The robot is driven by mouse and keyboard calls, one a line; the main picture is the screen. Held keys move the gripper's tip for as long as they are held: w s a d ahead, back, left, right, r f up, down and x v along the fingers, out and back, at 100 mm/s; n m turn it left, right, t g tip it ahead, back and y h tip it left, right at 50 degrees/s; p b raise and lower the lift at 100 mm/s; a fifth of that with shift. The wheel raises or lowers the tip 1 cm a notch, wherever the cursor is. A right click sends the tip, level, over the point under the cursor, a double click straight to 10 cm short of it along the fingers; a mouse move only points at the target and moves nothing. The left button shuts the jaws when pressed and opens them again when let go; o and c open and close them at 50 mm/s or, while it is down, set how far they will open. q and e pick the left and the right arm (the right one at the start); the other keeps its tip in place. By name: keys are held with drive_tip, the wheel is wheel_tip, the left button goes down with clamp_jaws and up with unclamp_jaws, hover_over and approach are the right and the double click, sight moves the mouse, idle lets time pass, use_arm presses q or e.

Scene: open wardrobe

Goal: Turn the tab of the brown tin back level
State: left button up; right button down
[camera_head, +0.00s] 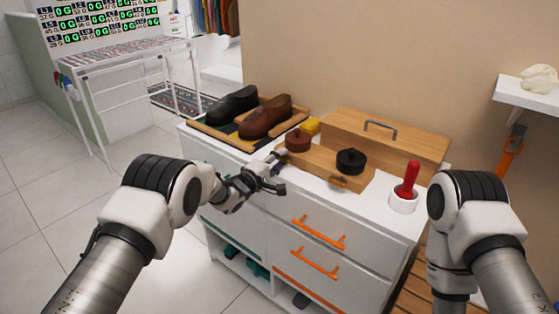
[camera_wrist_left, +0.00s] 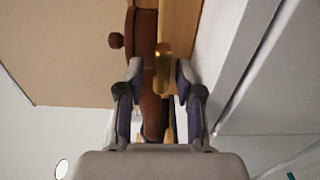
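The brown tin (camera_head: 298,141) sits on the wooden box top at the left, beside the black tin (camera_head: 350,161). In the left wrist view the brown tin (camera_wrist_left: 148,45) shows edge-on, with its round knob (camera_wrist_left: 116,40) to the left. A small gold tab (camera_wrist_left: 163,68) on its side lies between my fingertips, with gaps on both sides. My left gripper (camera_head: 277,172) is open, close to the tin's near side; it also shows in the left wrist view (camera_wrist_left: 160,76). The tab's exact tilt is hard to tell. My right gripper is out of frame.
A shoe tray (camera_head: 212,139) with black and brown shoes stands at the left of the white cabinet top. A yellow block (camera_head: 312,126), a wooden box with a handle (camera_head: 385,138) and a red-handled tool (camera_head: 409,180) in a white cup stand nearby.

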use_arm(q)
drive_tip(key=shift+f, duration=0.2)
